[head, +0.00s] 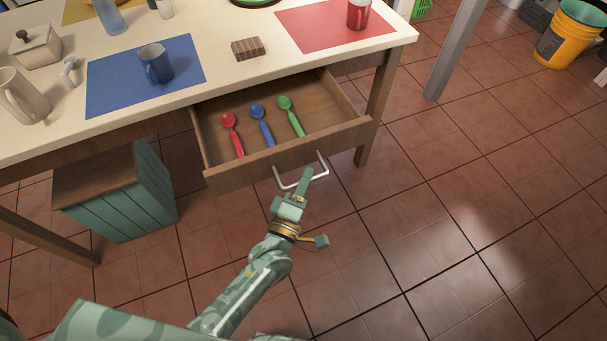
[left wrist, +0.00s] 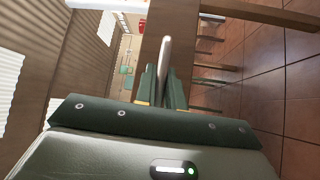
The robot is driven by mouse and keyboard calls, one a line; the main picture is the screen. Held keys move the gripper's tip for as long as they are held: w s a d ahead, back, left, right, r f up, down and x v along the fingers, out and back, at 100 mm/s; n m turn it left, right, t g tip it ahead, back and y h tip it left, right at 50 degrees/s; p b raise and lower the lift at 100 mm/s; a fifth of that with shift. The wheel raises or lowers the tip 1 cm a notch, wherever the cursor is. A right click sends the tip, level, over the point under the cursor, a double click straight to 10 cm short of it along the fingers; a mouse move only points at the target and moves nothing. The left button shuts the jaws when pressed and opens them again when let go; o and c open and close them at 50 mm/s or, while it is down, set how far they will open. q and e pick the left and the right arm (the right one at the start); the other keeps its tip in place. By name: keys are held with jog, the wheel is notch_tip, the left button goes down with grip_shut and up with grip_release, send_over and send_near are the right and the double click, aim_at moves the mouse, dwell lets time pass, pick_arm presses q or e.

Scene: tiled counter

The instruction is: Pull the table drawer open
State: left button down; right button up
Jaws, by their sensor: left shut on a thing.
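The wooden table drawer (head: 290,158) stands pulled out from under the white-topped table (head: 221,77). A red spoon (head: 233,133), a blue spoon (head: 262,124) and a green spoon (head: 291,115) lie inside it. Its pale metal handle (head: 322,172) sticks out from the drawer front. My left gripper (head: 306,178) is shut on the handle. In the left wrist view the handle bar (left wrist: 164,62) stands between the two fingers (left wrist: 161,88). My right gripper is in neither view.
A teal slatted crate (head: 120,195) with a wooden top stands under the table at left. A blue mug (head: 156,64), a red mug (head: 358,14) and a jug (head: 22,96) stand on the table. The tiled floor right of my arm is clear.

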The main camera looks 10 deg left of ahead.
pick_arm(q)
jog(key=shift+f, duration=0.1)
jog(key=c, duration=1.5)
grip_release()
